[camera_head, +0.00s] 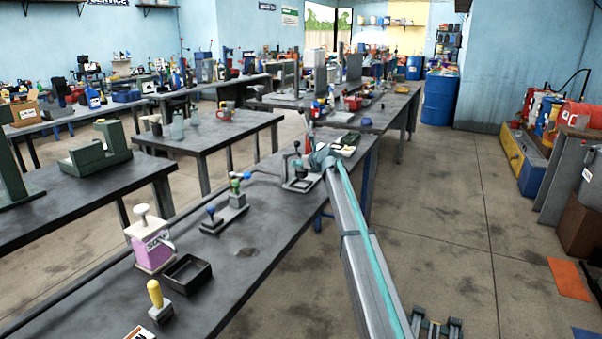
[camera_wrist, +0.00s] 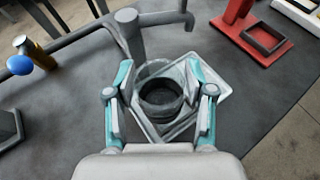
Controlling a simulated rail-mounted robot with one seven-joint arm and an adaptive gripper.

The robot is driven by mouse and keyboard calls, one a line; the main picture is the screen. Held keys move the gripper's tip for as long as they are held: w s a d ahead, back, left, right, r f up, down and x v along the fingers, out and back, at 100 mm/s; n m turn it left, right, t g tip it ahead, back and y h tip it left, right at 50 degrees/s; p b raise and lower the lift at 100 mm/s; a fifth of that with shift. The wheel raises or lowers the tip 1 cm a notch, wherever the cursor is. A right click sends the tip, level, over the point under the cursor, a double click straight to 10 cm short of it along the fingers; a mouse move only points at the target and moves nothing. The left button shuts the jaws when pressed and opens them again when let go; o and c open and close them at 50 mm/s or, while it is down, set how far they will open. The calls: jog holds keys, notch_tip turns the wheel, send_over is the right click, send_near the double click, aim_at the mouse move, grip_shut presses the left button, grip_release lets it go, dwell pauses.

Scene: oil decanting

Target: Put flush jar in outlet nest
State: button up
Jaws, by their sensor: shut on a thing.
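My gripper (camera_wrist: 161,92) is shut on a clear, round-mouthed flush jar (camera_wrist: 152,70) in the wrist view, one finger on each side. A dark round shape shows inside or beneath the jar. Below it lies a pale square tray (camera_wrist: 218,88), taken as the outlet nest's base. Whether the jar touches it cannot be told. In the head view the tray (camera_head: 299,184) stands on the long bench, and the jar cannot be made out beside my gripper (camera_head: 320,158).
A grey upright with a bent pipe (camera_wrist: 130,33) stands close behind the jar. A valve with a blue knob (camera_wrist: 20,65) is to the left. A red stand (camera_wrist: 240,22) is at the upper right. Bare bench top (camera_wrist: 260,95) lies right of the tray.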

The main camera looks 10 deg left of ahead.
aim_at(301, 171)
jog(key=shift+w+f, duration=0.3)
jog(key=f, duration=0.1)
jog(key=w+f, duration=0.1)
jog(key=f, duration=0.1)
jog(key=shift+a+f, duration=0.15)
jog(key=shift+f, duration=0.5)
jog(key=shift+f, duration=0.1)
jog(key=o, duration=1.3)
jog(key=shift+c, duration=0.2)
jog(key=v, duration=1.2)
